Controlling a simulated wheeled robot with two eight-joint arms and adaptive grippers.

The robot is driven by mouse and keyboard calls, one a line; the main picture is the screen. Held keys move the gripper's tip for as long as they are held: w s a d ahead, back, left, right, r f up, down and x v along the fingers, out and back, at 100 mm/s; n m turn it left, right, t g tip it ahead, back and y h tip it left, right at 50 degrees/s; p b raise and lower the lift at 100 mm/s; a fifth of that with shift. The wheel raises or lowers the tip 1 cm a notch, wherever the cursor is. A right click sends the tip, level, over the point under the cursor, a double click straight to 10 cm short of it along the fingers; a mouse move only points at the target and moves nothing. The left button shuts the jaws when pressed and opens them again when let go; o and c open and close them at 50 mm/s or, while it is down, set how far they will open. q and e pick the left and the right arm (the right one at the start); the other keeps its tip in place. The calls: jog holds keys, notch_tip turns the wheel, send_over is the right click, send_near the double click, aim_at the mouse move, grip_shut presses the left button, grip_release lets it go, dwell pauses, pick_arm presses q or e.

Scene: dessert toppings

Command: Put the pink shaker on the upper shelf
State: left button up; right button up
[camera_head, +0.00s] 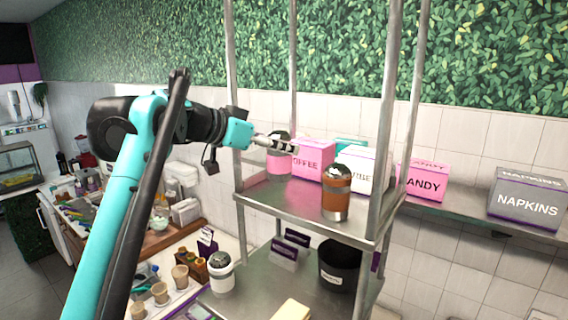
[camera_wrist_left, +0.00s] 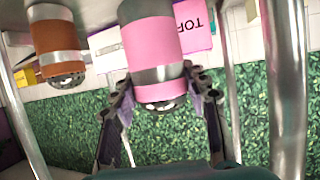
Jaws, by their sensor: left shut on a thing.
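The pink shaker (camera_head: 271,180) is upright at the left part of the metal upper shelf (camera_head: 305,201). Its base is at or just above the shelf surface; I cannot tell whether it touches. My left gripper (camera_head: 282,146) comes in from the left and is shut on the shaker's upper part. In the left wrist view the pink shaker (camera_wrist_left: 151,42) sits between the two fingers (camera_wrist_left: 163,88), with its dark top toward the palm. My right gripper is not in view.
A brown shaker (camera_head: 336,192) stands on the upper shelf, right of the pink one. Steel posts (camera_head: 388,120) frame the shelf. Pink and white boxes (camera_head: 313,160) stand behind. The lower shelf holds a white shaker (camera_head: 222,275) and a black bin (camera_head: 338,272).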

aim_at(269, 162)
pick_arm(q)
jog(key=shift+w+d+f, duration=0.25)
jog(key=shift+w+d, duration=0.05)
jog(key=shift+w, duration=0.05)
jog(key=shift+s+a+f, duration=0.1)
jog(key=shift+a+f, duration=0.05)
jog(key=f, duration=0.3)
jog(key=shift+s+a, duration=0.25)
jog(key=shift+s, duration=0.05)
jog(key=shift+w+d+f, duration=0.2)
jog(key=shift+w+f, duration=0.05)
jog(key=shift+f, duration=0.15)
jog(key=shift+s+a, duration=0.15)
jog(key=o, duration=1.3)
jog(key=shift+o, duration=0.3)
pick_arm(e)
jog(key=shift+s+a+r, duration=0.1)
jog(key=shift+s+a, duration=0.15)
